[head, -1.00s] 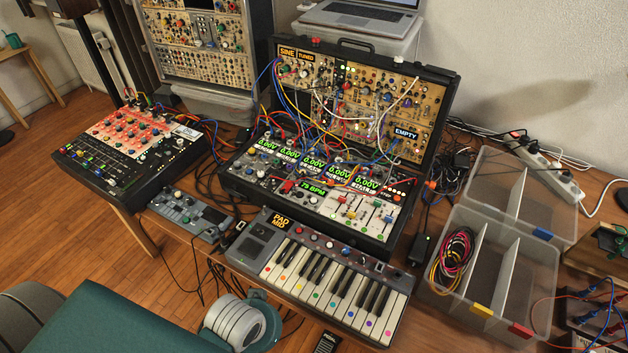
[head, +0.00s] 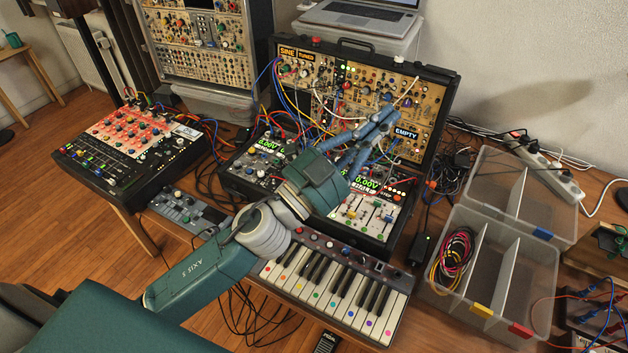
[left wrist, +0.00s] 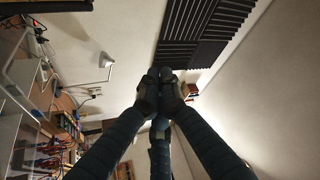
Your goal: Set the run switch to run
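A small "STOP" label (head: 386,195) shows on the lower panel of the open black synth case (head: 449,105), beside a row of small red lights. It sits right of a green "0.00V" display (head: 366,184). I cannot make out the run switch's lever at this size. My left gripper (head: 386,117) is in front of the case, its blue fingers pointing up and right towards the upper panel, left of the "EMPTY" display. Its hand hides the middle of the lower panel. In the left wrist view its fingertips (left wrist: 162,76) come together with nothing seen between them. My right gripper is not in view.
A keyboard (head: 335,283) lies in front of the case. A red mixer (head: 130,145) stands left. A clear divided box (head: 495,270) with cables is at right, beside a power strip (head: 545,165). Patch cables (head: 283,95) cross the case's panels.

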